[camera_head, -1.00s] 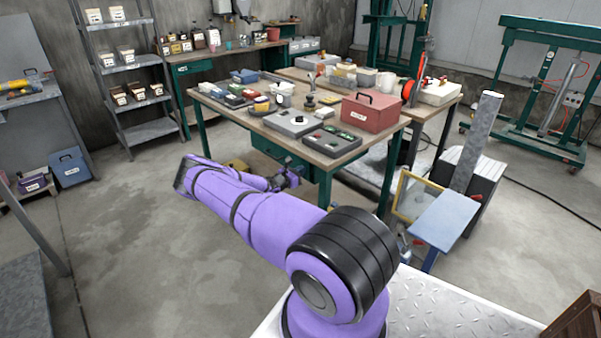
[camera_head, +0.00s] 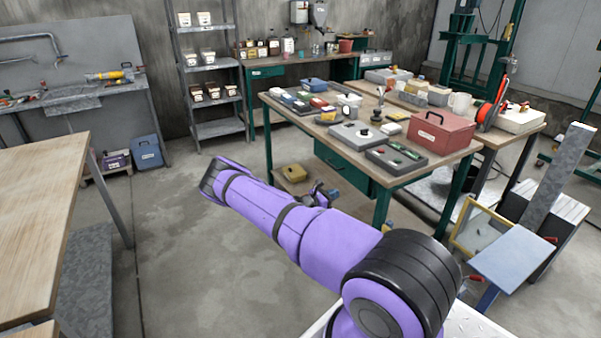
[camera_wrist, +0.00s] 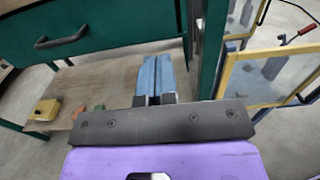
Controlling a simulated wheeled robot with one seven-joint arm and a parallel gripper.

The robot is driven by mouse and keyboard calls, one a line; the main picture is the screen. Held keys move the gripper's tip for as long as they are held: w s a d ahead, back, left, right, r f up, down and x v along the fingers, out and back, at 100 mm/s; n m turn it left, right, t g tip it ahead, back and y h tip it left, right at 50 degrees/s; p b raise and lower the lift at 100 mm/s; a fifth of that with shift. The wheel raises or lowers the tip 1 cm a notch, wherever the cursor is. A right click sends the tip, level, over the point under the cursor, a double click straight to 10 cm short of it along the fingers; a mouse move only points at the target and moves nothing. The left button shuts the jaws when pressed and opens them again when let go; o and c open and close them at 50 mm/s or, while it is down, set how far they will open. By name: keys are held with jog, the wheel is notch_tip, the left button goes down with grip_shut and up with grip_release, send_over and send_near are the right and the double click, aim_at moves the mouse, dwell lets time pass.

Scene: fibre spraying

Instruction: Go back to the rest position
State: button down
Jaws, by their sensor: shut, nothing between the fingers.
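My purple arm stretches across the lower middle of the head view, in front of a green-legged workbench (camera_head: 460,163). My gripper (camera_head: 333,193) shows small and partly hidden behind the arm, low near the bench's lower shelf. In the wrist view my gripper (camera_wrist: 154,62) has its two blue fingers together with nothing between them. Ahead of it in that view are the bench's lower shelf (camera_wrist: 95,75) and a green drawer (camera_wrist: 85,30) with a dark handle. The fingers appear over the shelf; whether they touch it I cannot tell.
A yellow object (camera_wrist: 46,110) lies on the lower shelf. A yellow-framed panel (camera_head: 482,229) and blue-topped stand (camera_head: 515,255) are at the right. A red box (camera_head: 442,132) sits on the bench. A wooden table (camera_head: 40,220) is at the left; the floor (camera_head: 190,260) between is clear.

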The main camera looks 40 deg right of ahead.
jog(key=shift+a, duration=0.1)
jog(key=s+a+r+m+t+y, duration=0.1)
jog(key=a+r+m+y, duration=0.3)
jog(key=a+r, duration=0.6)
jog(key=s+a+r+m+y, duration=0.1)
jog(key=a+r+m+y, duration=0.4)
jog(key=r, duration=0.9)
jog(key=s+a+r+m+t+y, duration=0.1)
jog(key=s+a+r+m+y, duration=0.2)
jog(key=a+r, duration=0.75)
jog(key=s+a+r+m+t+y, duration=0.35)
jog(key=s+a+r, duration=0.7)
jog(key=r, duration=0.35)
jog(key=s+a+r+t+y, duration=0.2)
jog(key=s+a+r+t, duration=0.2)
jog(key=s+a, duration=0.6)
jog(key=s, duration=0.3)
jog(key=shift+s, duration=0.15)
jog(key=shift+a, duration=0.1)
